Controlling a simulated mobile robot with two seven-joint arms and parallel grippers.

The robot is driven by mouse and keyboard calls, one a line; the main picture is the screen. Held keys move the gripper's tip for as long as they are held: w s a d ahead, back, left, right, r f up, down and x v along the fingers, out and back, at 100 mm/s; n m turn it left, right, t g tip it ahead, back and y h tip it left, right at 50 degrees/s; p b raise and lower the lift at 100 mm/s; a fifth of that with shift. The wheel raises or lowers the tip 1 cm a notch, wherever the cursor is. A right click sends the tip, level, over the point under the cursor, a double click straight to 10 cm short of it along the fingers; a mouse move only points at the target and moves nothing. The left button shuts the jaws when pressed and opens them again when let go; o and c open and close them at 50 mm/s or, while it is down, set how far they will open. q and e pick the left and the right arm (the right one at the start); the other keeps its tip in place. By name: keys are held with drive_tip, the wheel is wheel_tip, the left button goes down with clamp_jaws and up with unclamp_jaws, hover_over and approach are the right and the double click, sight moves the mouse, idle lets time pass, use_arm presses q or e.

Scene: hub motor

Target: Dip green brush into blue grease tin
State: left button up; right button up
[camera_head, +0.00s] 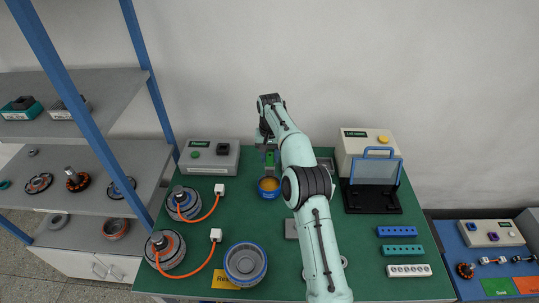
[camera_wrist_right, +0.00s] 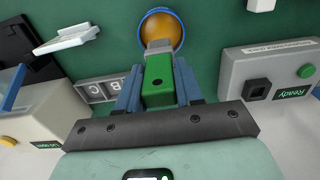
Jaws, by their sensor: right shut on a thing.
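The blue grease tin (camera_head: 269,188) stands open on the green table, with amber grease inside. It also shows at the top of the right wrist view (camera_wrist_right: 163,28). The green brush (camera_wrist_right: 158,80) is between the fingers of my right gripper (camera_wrist_right: 158,88), which is shut on its handle. The brush's pale bristle end (camera_wrist_right: 158,47) points towards the tin and overlaps its rim in the wrist view. In the head view the brush (camera_head: 270,159) hangs just above the tin; I cannot tell whether the bristles touch the grease. My left gripper is not in view.
A grey box with a green button (camera_head: 209,157) stands left of the tin. Hub motors with orange cables (camera_head: 165,250) and a round blue-grey part (camera_head: 245,264) lie at the front left.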

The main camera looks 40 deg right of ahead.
sight(269, 168)
drive_tip(key=shift+w+f, duration=0.2)
wheel_tip(269, 168, down, 2)
drive_tip(key=shift+f, duration=0.1)
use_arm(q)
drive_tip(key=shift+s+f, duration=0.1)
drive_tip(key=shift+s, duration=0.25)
use_arm(e)
drive_tip(key=shift+f, duration=0.95)
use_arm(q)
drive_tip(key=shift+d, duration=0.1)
use_arm(e)
drive_tip(key=shift+f, duration=0.1)
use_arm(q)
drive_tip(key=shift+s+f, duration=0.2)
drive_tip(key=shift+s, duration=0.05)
use_arm(e)
drive_tip(key=shift+f, duration=2.45)
drive_tip(key=shift+r, duration=1.4)
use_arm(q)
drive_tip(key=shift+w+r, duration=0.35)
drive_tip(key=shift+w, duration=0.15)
use_arm(e)
drive_tip(key=shift+r, duration=2.8)
